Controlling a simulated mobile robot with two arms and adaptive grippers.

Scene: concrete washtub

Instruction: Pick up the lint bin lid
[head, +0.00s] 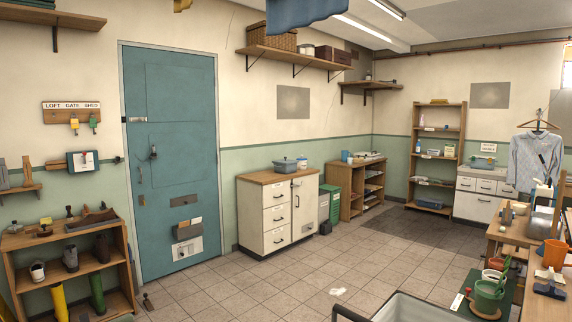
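I cannot make out a lint bin lid for certain. Neither of my grippers is in view.
A white cabinet (276,217) and a wooden shelf (345,192) flank the boxes. A grey tub (430,306) fills the bottom right, beside a cluttered bench (515,235). A pale patch (337,291) lies on the floor. The middle tiled floor is mostly clear.

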